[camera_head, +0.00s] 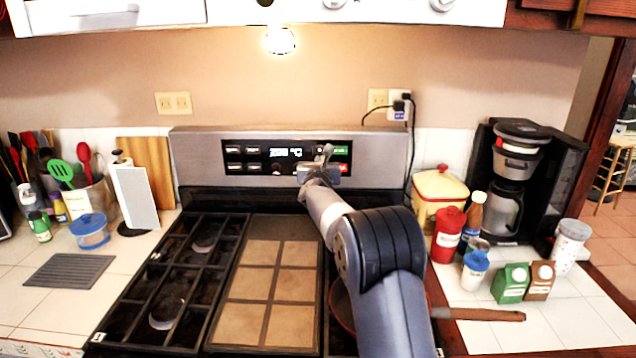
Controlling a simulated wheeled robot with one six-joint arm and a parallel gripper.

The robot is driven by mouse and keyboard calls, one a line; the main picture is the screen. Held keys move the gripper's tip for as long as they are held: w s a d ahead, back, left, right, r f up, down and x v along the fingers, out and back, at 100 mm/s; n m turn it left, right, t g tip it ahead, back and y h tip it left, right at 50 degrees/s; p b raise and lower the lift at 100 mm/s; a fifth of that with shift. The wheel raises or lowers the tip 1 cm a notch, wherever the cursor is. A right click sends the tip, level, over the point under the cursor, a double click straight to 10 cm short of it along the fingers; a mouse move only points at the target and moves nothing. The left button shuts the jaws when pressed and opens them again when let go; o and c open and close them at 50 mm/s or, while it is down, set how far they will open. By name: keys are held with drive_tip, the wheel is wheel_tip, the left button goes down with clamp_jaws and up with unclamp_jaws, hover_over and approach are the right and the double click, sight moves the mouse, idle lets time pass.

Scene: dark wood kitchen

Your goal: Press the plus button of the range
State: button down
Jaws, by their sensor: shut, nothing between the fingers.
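The range (198,155) stands against the back wall, with a steel back panel above its cooktop. A black control panel (258,158) on it has a lit display, grey buttons at the left, and green and red buttons at the right. I cannot make out which button is the plus. My gripper (325,152) is shut and empty, in front of the right half of the control panel, near the green and red buttons. It hides part of the panel. I cannot tell whether it touches the panel.
A pan with a wooden handle (485,314) sits at the cooktop's right, partly behind my arm. Jars, bottles and a coffee maker (515,185) crowd the right counter. Utensils (80,170) and a blue-lidded container (90,232) stand left. A griddle (262,290) covers the cooktop's middle.

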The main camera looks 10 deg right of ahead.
drive_tip(key=s+a+b, duration=0.1)
drive_tip(key=s+b, duration=0.2)
drive_tip(key=s, duration=0.4)
drive_tip(key=shift+s+a, duration=0.4)
drive_tip(key=shift+r, duration=0.1)
drive_tip(key=shift+w, duration=0.1)
